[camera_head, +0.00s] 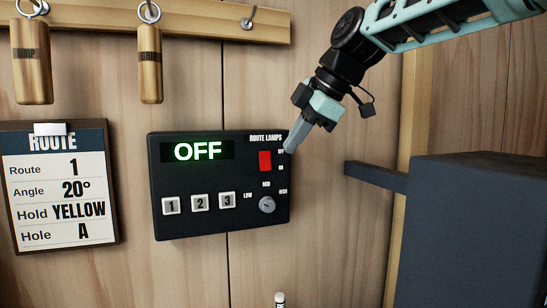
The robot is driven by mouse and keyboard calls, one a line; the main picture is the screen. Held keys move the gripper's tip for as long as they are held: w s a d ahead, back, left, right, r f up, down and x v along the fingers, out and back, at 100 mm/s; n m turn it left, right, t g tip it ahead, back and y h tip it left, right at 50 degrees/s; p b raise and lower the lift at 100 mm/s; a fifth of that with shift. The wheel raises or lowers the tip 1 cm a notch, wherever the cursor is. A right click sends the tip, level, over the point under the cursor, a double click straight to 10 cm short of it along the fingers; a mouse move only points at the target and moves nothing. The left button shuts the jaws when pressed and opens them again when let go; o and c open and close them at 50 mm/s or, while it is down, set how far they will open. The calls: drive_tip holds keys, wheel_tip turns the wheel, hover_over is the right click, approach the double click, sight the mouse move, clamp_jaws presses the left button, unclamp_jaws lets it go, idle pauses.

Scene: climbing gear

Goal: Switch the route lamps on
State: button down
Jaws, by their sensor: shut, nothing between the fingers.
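The black route lamps panel (190,222) is fixed to the wooden wall, and its display (197,151) reads OFF in green. A red rocker switch (265,161) sits at the panel's upper right, below the ROUTE LAMPS label. A round knob (267,205) with LOW, MID and HIGH marks is at lower right. My gripper (290,149) is shut and empty, its tip just right of the red switch and overlapping the panel's edge in the picture. I cannot tell whether it touches the panel.
A route card (62,232) hangs left of the panel. Wooden grips (32,65) and (150,75) hang from a rail (205,20) above. A large dark box (470,230) with a bar (376,176) stands at right. A small white-topped post (280,299) shows at the bottom.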

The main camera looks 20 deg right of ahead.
sight(273, 159)
drive_tip(key=shift+w+a+f+p, duration=0.35)
drive_tip(key=shift+w+f+p, duration=0.2)
drive_tip(key=shift+w+f, duration=0.4)
drive_tip(key=shift+w+a+f+p, duration=0.3)
drive_tip(key=shift+w+f+p, duration=0.3)
drive_tip(key=shift+w, duration=0.55)
drive_tip(key=shift+w+a+f+p, duration=0.35)
drive_tip(key=shift+w+f+p, duration=0.1)
drive_tip(key=shift+w+f, duration=0.5)
drive_tip(key=shift+w, duration=0.15)
drive_tip(key=shift+f+b, duration=0.1)
drive_tip(key=shift+b, duration=0.25)
drive_tip(key=b, duration=0.2)
drive_tip(key=shift+w+f+t+b, duration=0.2)
drive_tip(key=shift+f+t+b, duration=0.1)
drive_tip(key=shift+t, duration=0.1)
drive_tip(key=shift+r+p, duration=0.45)
drive_tip(key=shift+p, duration=0.15)
